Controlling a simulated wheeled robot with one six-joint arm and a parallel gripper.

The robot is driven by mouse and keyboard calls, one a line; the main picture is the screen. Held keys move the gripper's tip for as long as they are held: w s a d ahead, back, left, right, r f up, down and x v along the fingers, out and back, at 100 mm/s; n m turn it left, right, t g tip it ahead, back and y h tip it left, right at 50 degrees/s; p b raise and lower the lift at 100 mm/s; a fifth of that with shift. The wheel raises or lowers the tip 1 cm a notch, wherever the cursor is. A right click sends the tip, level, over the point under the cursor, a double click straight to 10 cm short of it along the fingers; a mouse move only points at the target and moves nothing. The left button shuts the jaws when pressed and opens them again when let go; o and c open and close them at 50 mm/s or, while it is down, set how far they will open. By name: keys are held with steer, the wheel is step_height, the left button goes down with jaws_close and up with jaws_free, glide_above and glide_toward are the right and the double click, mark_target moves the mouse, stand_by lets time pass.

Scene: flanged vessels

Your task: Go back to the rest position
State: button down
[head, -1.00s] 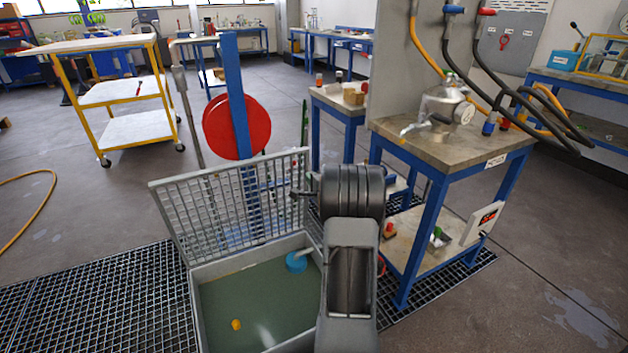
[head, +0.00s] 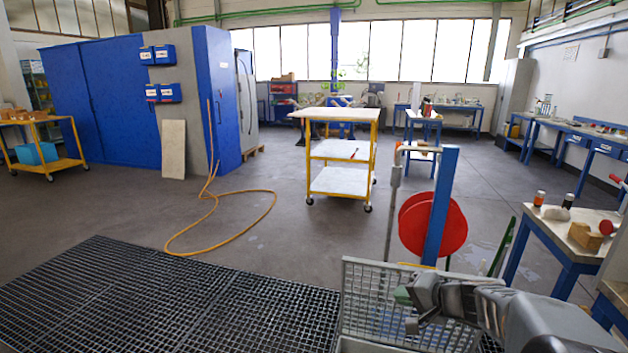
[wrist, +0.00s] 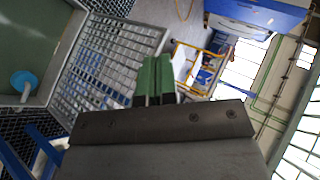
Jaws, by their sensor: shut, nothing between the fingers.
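My gripper (head: 404,308) is at the lower right of the head view, in front of the raised grating lid (head: 372,290) of the grey tank. Its green fingers are together with nothing between them. In the wrist view my gripper (wrist: 157,62) shows the same closed green fingers, with the lid (wrist: 105,55) beyond them to the left. The tank (wrist: 52,75) is at the left edge there, with a blue round item (wrist: 23,82) in it.
A red hose reel (head: 450,228) on a blue post stands behind the lid. A workbench (head: 560,225) is at the right. A yellow cart (head: 340,150) stands farther back. A yellow hose (head: 270,205) lies on the floor. Floor grating (head: 150,295) covers the front left.

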steer(key=s+a+r+n+g+h+p, duration=0.2)
steer(key=s+r+p, duration=0.4)
steer(key=s, duration=0.3)
steer(key=s+a+r+n+g+h+p, duration=0.2)
steer(key=s+r+n+g+h+p, duration=0.1)
steer(key=s+r+n+h+p, duration=0.2)
steer(key=s+r+p, duration=0.2)
steer(key=s, duration=0.2)
steer(key=shift+a+r+n+h, duration=0.3)
steer(key=shift+r+n, duration=0.1)
